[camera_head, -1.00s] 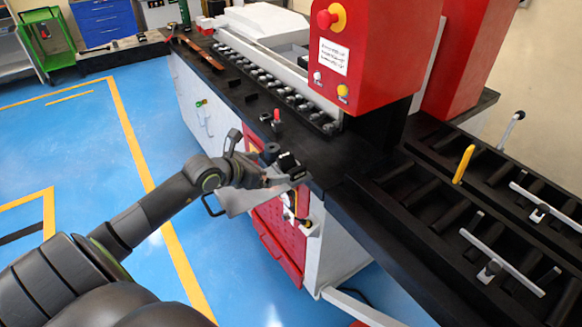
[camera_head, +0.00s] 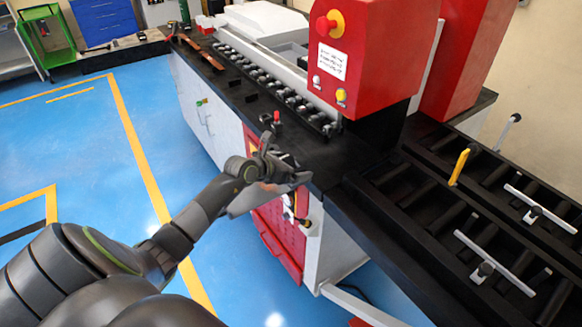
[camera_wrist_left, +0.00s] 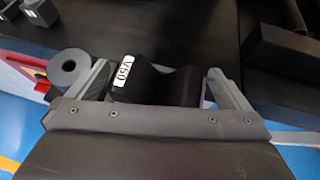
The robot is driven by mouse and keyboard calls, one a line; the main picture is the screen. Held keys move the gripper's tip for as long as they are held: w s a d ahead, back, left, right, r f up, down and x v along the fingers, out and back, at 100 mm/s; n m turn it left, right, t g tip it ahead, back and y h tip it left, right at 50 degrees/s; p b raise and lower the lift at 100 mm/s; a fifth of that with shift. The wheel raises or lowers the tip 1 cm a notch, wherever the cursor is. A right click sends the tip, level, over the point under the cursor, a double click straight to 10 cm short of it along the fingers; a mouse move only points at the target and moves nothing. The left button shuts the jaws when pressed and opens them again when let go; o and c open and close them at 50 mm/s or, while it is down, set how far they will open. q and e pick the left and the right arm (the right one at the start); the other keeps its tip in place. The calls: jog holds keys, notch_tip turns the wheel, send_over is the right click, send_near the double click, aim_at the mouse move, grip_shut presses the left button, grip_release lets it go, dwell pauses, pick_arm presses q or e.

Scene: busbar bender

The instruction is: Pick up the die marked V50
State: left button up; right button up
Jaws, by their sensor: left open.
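In the left wrist view a black die (camera_wrist_left: 160,86) with a V-shaped top lies on the dark work surface. My left gripper (camera_wrist_left: 165,80) is open, with one finger on each side of the die. I cannot tell whether the fingers touch it. In the head view my left gripper (camera_head: 298,176) is at the front edge of the black bench top, and it hides the die there. My right gripper is not in view.
The red machine head (camera_head: 375,50) rises behind, and roller tracks (camera_head: 450,200) extend to the right.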

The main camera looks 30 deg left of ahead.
pick_arm(q)
jog(key=shift+w+f, duration=0.1)
jog(key=shift+w, duration=0.1)
jog(key=c, duration=1.6)
jog(key=shift+w+r, duration=0.1)
jog(key=shift+r, duration=0.1)
jog(key=shift+c, duration=0.2)
